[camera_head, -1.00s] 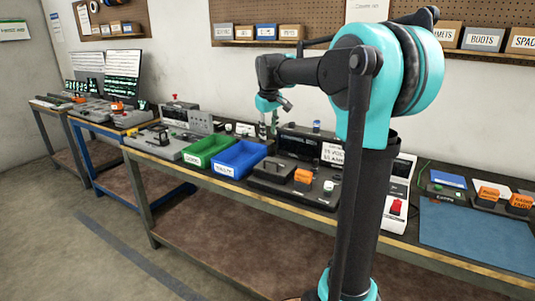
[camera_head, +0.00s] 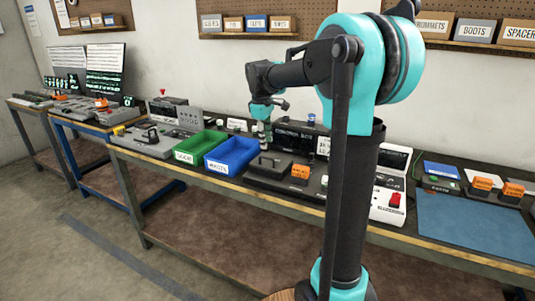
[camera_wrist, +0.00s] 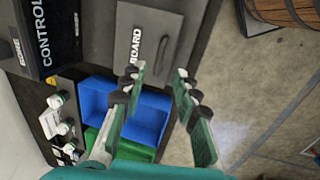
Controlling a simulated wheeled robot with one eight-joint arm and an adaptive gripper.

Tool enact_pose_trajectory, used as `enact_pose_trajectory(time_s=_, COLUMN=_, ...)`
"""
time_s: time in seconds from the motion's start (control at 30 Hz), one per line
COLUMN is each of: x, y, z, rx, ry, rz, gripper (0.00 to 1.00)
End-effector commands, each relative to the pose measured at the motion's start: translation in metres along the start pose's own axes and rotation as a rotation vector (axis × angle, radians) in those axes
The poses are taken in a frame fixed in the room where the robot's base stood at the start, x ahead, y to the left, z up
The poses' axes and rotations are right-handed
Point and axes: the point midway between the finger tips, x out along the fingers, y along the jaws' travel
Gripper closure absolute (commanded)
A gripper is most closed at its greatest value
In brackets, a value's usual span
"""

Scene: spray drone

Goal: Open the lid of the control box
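The control box (camera_head: 294,141) is a dark box with white lettering, at the back of the long bench, right of the blue bin. Its lid looks shut. Part of it shows at the upper left of the wrist view (camera_wrist: 40,38). My gripper (camera_head: 265,140) hangs beside the left end of the control box in the head view. In the wrist view my gripper (camera_wrist: 160,72) has its two green-padded fingers apart, with nothing between them. The fingers point toward the grey box marked BOARD (camera_wrist: 180,20), which has a dark handle. No contact with the control box shows.
The blue bin (camera_head: 232,156) and green bin (camera_head: 200,147) stand left of the box with the handle (camera_head: 270,167). A white device with a red switch (camera_head: 395,199) stands farther right, near a blue mat (camera_head: 470,228).

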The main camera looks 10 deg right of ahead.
Motion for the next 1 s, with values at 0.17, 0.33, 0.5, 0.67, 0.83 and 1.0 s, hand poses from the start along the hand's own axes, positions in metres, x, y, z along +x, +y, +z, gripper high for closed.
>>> enact_pose_trajectory(time_s=0.17, x=0.034, y=0.0, z=0.0, rx=0.002, ry=0.0, rz=0.0, gripper=0.69)
enact_pose_trajectory(time_s=0.33, x=0.056, y=0.001, z=0.0, rx=0.002, ry=0.0, rz=0.0, gripper=0.69)
enact_pose_trajectory(time_s=0.5, x=0.066, y=0.0, z=0.0, rx=0.002, ry=0.0, rz=0.0, gripper=0.69)
enact_pose_trajectory(time_s=0.67, x=0.067, y=0.0, z=0.0, rx=0.002, ry=0.0, rz=0.0, gripper=0.69)
enact_pose_trajectory(time_s=0.83, x=0.067, y=0.0, z=0.0, rx=0.002, ry=0.0, rz=0.0, gripper=0.74)
enact_pose_trajectory(time_s=1.0, x=0.067, y=0.0, z=0.0, rx=0.001, ry=0.0, rz=0.0, gripper=0.95)
